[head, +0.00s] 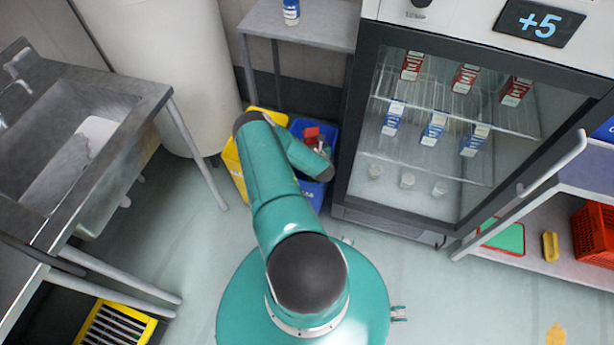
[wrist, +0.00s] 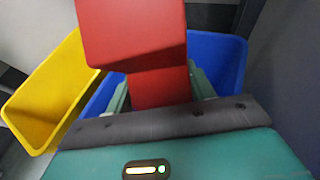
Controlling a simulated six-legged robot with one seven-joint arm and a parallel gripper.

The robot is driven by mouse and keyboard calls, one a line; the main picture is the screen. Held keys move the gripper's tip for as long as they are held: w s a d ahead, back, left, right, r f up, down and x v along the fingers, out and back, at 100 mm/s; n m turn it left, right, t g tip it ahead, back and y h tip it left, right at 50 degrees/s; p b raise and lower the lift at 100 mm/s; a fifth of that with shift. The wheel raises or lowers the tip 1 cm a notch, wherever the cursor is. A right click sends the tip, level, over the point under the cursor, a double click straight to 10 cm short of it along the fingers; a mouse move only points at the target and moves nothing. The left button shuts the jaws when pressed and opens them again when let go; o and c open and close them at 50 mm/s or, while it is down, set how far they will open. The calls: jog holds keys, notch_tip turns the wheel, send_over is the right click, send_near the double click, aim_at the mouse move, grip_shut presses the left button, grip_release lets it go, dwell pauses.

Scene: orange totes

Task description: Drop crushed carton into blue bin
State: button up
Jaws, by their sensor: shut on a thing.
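A red crushed carton (wrist: 135,40) is held in my gripper (wrist: 158,90), whose green fingers show on either side of it in the wrist view. The carton also shows small in the head view (head: 311,135), partly hidden by my arm. The blue bin (wrist: 215,60) lies behind and below the carton in the wrist view. In the head view the blue bin (head: 314,190) stands on the floor beyond my arm, and my gripper (head: 318,143) is over its opening. The bin's inside is mostly hidden by the carton and gripper.
A yellow bin (head: 237,172) stands directly left of the blue bin. A glass-door fridge (head: 430,130) is close on the right, a white cylinder (head: 165,70) and metal sink (head: 80,150) on the left. A small metal table (head: 300,25) stands behind the bins.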

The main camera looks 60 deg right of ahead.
jog(key=shift+f, duration=0.15)
jog(key=o, duration=1)
jog(key=shift+o, duration=0.2)
jog(key=v, duration=1.3)
jog(key=shift+s+a+r, duration=0.2)
jog(key=shift+r, duration=0.05)
jog(key=shift+w, duration=0.1)
